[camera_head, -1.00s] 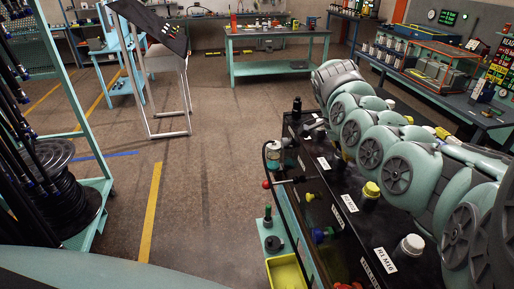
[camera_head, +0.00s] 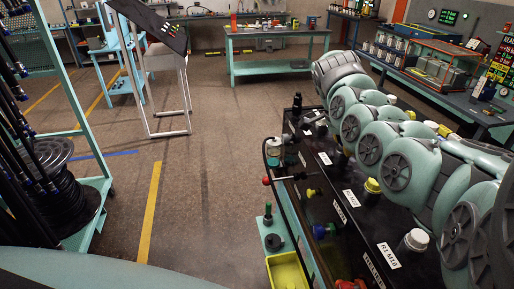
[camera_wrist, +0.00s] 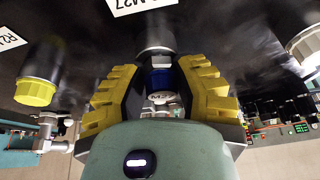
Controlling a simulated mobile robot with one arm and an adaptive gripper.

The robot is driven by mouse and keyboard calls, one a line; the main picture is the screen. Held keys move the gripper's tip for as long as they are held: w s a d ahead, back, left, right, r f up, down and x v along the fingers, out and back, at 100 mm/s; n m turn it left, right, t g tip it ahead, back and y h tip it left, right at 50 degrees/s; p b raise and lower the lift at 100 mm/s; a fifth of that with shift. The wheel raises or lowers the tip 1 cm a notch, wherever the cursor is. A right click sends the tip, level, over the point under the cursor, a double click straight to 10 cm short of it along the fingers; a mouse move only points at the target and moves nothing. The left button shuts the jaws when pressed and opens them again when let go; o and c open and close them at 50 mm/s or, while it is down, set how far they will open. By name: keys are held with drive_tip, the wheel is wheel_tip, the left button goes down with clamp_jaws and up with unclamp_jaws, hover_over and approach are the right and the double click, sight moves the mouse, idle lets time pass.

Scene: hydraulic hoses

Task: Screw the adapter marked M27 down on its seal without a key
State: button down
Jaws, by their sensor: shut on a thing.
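In the wrist view, my gripper (camera_wrist: 160,68) has its two yellow-ridged fingers on either side of the blue adapter (camera_wrist: 158,79) and is shut on it. Lettering that reads like M27 shows on the adapter's near end. The adapter lines up with a grey round port (camera_wrist: 155,33) on the dark panel, below a white M27 label (camera_wrist: 128,5). The seal, and any gap at it, cannot be made out. In the head view, my gripper and this adapter are hidden behind my arm or too small to tell.
A yellow-ended fitting (camera_wrist: 38,77) stands left of my gripper in the wrist view. In the head view, the dark bench top bears a yellow-capped fitting (camera_head: 371,188) and a white-capped one (camera_head: 414,241).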

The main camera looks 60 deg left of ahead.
drive_tip(key=shift+a+f+m+b, duration=0.1)
drive_tip(key=shift+m+b, duration=0.2)
drive_tip(key=shift+b, duration=1.15)
drive_tip(key=c, duration=0.6)
unclamp_jaws()
drive_tip(key=shift+c, duration=0.2)
drive_tip(key=shift+s, duration=0.1)
drive_tip(key=v, duration=1.2)
drive_tip(key=shift+o, duration=0.3)
